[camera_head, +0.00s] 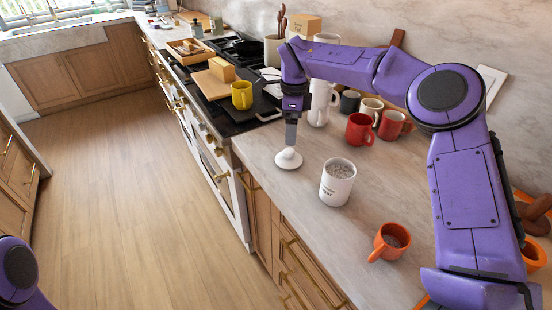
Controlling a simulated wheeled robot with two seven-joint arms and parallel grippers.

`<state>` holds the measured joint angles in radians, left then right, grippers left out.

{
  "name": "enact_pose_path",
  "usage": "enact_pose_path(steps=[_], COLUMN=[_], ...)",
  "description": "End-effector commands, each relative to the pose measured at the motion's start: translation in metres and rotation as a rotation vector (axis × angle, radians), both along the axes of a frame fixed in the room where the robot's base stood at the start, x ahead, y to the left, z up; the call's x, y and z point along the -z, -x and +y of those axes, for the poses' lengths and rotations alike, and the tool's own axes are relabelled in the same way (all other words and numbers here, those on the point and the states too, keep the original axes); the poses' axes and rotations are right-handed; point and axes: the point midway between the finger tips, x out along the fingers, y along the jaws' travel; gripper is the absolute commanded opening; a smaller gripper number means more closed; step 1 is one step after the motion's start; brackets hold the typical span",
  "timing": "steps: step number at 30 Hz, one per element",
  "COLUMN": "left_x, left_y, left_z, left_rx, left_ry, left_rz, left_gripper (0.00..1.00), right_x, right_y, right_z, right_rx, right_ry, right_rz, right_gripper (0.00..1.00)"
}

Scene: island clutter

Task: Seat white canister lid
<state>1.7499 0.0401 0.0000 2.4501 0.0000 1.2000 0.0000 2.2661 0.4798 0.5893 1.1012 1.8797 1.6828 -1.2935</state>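The white canister (336,191) stands upright on the counter, open at the top, with dark lettering on its side and pale contents showing inside. The white lid (289,160) is a round disc to the left of the canister and apart from it. My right gripper (290,145) points down with its fingers closed at the lid's knob. The fingers hide the top of the knob. I cannot tell whether the lid touches the counter or hangs just above it. My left gripper is out of view; only part of my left arm shows at the bottom left.
An orange mug (391,241) stands in front of the canister to the right. Red mugs (359,130), other mugs and a white pitcher (319,104) stand behind it. A yellow mug (242,95) is by the stove. The counter's front edge (262,185) is close to the lid.

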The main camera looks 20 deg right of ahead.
Motion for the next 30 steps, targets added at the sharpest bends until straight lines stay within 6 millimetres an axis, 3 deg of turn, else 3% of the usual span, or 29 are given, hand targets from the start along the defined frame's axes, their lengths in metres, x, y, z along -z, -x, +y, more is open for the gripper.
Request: enact_pose_path(steps=[3, 10, 15, 24, 30], left_x=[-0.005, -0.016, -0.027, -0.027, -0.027], left_y=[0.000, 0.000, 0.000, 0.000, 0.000], left_z=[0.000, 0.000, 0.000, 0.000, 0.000], left_rx=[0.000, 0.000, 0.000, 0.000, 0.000], left_ry=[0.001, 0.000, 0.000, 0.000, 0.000], left_rz=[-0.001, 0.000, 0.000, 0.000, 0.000], left_gripper=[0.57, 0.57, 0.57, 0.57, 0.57], right_x=[0.023, 0.051, 0.082, 0.092, 0.093], right_y=[0.001, -0.001, -0.003, -0.003, -0.003], right_z=[0.000, 0.005, 0.007, 0.007, 0.007], right_rx=[0.000, -0.005, -0.003, -0.003, -0.003], right_ry=[-0.001, 0.000, 0.000, -0.001, -0.001], right_rz=[0.005, 0.006, 0.004, 0.001, 0.002], right_gripper=[0.93, 0.93, 0.93, 0.93, 0.27])
